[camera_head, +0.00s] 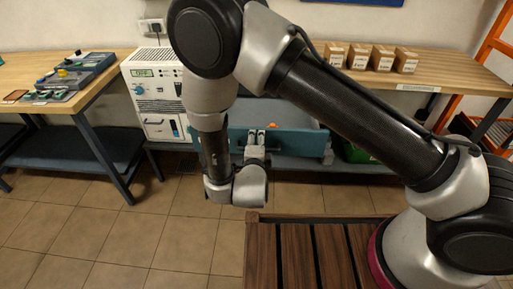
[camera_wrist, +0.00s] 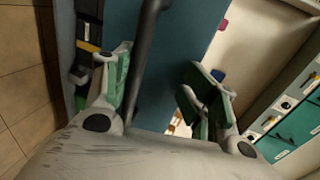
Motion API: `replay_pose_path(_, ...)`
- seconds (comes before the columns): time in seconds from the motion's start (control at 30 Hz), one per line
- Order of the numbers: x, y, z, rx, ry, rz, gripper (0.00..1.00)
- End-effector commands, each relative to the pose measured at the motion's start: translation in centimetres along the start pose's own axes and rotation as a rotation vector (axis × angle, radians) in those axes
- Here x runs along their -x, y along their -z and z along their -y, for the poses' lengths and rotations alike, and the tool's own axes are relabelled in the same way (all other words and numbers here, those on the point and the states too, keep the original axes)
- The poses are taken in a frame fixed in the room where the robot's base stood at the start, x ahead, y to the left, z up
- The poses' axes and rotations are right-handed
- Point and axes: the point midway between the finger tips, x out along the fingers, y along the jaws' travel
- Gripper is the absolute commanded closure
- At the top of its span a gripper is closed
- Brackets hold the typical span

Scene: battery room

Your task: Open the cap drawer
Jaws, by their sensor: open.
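The drawer with a teal front (camera_head: 290,140) is under the wooden bench, and its front stands out from the bench with the inside showing. An orange item (camera_head: 272,125) shows inside it. My gripper (camera_head: 256,136) is at the drawer front, left of its middle. In the wrist view my gripper (camera_wrist: 160,88) is open, its green-padded fingers apart. A dark bar handle (camera_wrist: 147,50) on the teal drawer front (camera_wrist: 188,35) passes between the fingers, nearer the left one. The wrist housing hides the handle's lower end.
A white cabinet (camera_head: 155,90) with a display stands left of the drawer. Several cardboard boxes (camera_head: 382,59) sit on the wooden bench (camera_head: 455,78). A second table (camera_head: 92,88) with tools is at left. The tiled floor (camera_head: 185,240) at front left is clear.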

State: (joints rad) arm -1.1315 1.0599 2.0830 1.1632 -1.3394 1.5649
Motion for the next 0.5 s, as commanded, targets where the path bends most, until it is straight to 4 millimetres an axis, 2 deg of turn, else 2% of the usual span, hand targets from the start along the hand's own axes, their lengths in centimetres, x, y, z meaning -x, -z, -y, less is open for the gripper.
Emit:
replay_pose_path(0.03, 0.3, -0.1, 2.5, -0.011, 0.034, -0.002, 0.53)
replay_pose_path(0.1, 0.6, -0.1, 4.0, -0.012, 0.035, -0.003, 0.27)
replay_pose_path(0.13, 0.8, -0.1, 4.5, -0.011, 0.035, -0.003, 0.19)
replay_pose_path(0.3, 1.4, -0.1, 6.8, -0.007, 0.034, -0.003, 0.19)
replay_pose_path(0.37, 1.5, -0.1, 7.1, -0.007, 0.033, -0.002, 0.27)
replay_pose_path(0.5, 1.5, -0.1, 7.3, -0.004, 0.030, -0.003, 0.66)
